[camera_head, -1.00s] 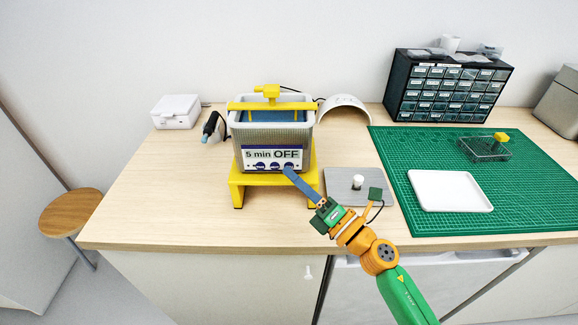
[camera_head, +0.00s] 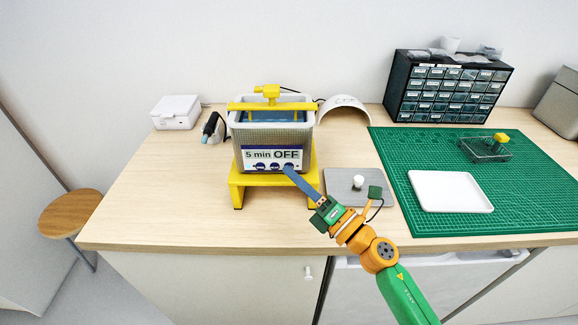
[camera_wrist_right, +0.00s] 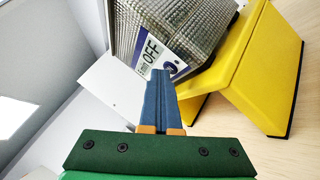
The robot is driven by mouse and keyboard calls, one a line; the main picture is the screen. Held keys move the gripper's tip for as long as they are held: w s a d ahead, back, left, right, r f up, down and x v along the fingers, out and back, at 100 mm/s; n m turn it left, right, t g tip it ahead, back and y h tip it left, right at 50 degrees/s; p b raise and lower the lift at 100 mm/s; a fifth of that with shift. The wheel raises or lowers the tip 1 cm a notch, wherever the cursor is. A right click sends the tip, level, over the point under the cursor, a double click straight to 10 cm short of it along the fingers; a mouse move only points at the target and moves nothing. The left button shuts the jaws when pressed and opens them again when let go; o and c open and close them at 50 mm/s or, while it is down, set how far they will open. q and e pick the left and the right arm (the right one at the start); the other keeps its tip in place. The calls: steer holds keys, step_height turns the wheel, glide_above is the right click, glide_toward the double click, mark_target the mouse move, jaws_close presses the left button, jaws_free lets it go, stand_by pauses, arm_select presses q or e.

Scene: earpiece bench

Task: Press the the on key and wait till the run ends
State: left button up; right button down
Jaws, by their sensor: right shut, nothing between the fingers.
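The ultrasonic cleaner (camera_head: 273,135) is a metal-sided tank with a white rim on a yellow stand (camera_head: 236,184). Its front panel reads "5 min OFF" above a row of round blue keys (camera_head: 261,166). My right gripper (camera_head: 288,169) is shut and empty, its blue fingers pointing at the rightmost key and hiding part of it. I cannot tell whether the fingertips touch the key. In the right wrist view the fingers (camera_wrist_right: 159,78) reach the lower edge of the panel (camera_wrist_right: 150,56), beside another blue key. My left gripper is not in view.
A yellow bar with a handle (camera_head: 271,92) lies across the tank. A grey mat (camera_head: 345,188) with a small white item is at right, near the green cutting mat (camera_head: 400,164) and white tray (camera_head: 450,191). A drawer cabinet (camera_head: 447,88) stands behind. The bench's left front is clear.

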steer(key=shift+s, duration=0.65)
steer(key=s+p, duration=0.1)
steer(key=s, duration=0.4)
steer(key=shift+p, duration=0.35)
stand_by(0.3)
